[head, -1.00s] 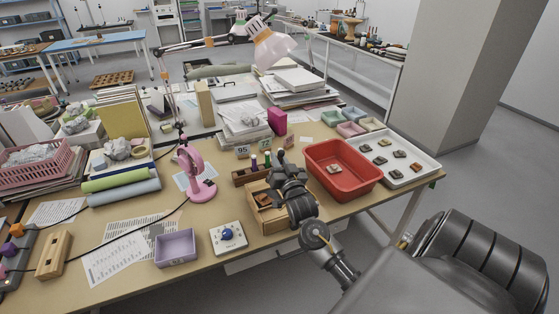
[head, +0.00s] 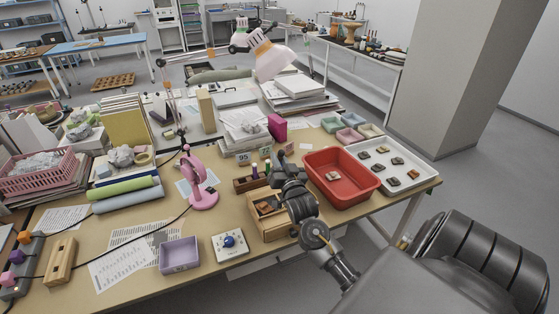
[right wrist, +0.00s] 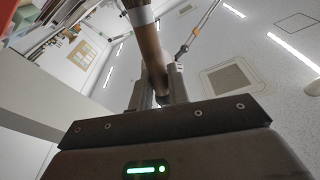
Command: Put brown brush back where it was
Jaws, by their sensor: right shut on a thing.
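My right gripper (head: 281,160) is above the back of the desk, just right of a small dark wooden rack (head: 245,184). In the right wrist view its fingers (right wrist: 158,88) are shut on a brown handle with a pale band, which I take as the brown brush (right wrist: 149,45). The brush sticks out beyond the fingers. In the head view I cannot make the brush out apart from the gripper. The rack holds small upright items with green and purple tops. My left gripper is not in view.
An open wooden box (head: 263,228) stands under my right forearm. A red tray (head: 366,190) and a white tray of sherds (head: 424,176) are to the right.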

